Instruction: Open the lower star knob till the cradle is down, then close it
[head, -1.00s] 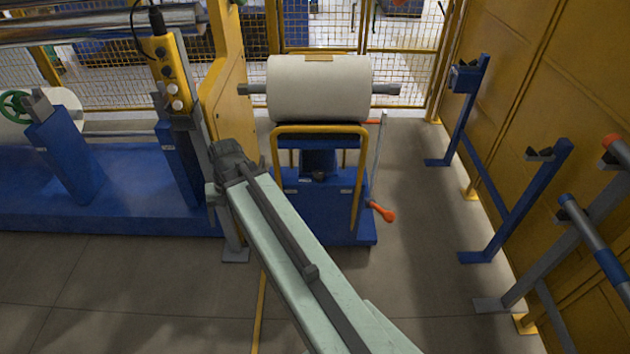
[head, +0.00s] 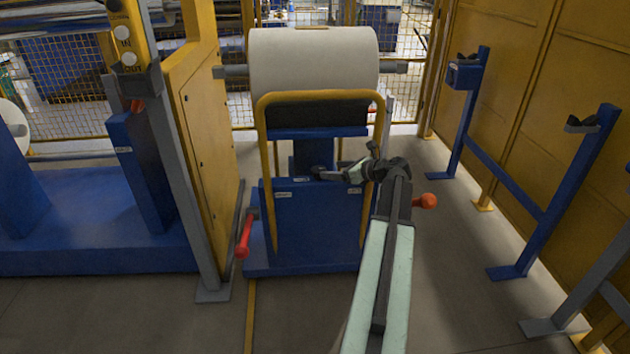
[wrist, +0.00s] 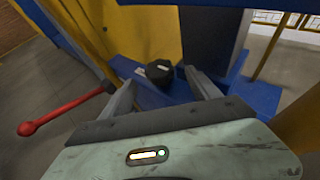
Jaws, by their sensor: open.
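The lower star knob (wrist: 158,72) is black with a pale mark on top. It sits on the blue cart body in the wrist view, between and just beyond my fingertips. My gripper (wrist: 161,77) is open, one finger on each side, with no clear contact. In the head view my gripper (head: 318,174) reaches in from the right at the cart's column, and I cannot make out the knob there. The dark cradle (head: 318,115) is on top of the blue cart (head: 315,228), right under the large pale roll (head: 314,62).
A yellow hoop handle (head: 262,170) frames the cart's front. A red lever (head: 244,236) hangs at its left and an orange-red knob (head: 425,201) sticks out at its right. A yellow machine panel (head: 205,150) stands left, blue stands (head: 540,220) right. The floor between is clear.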

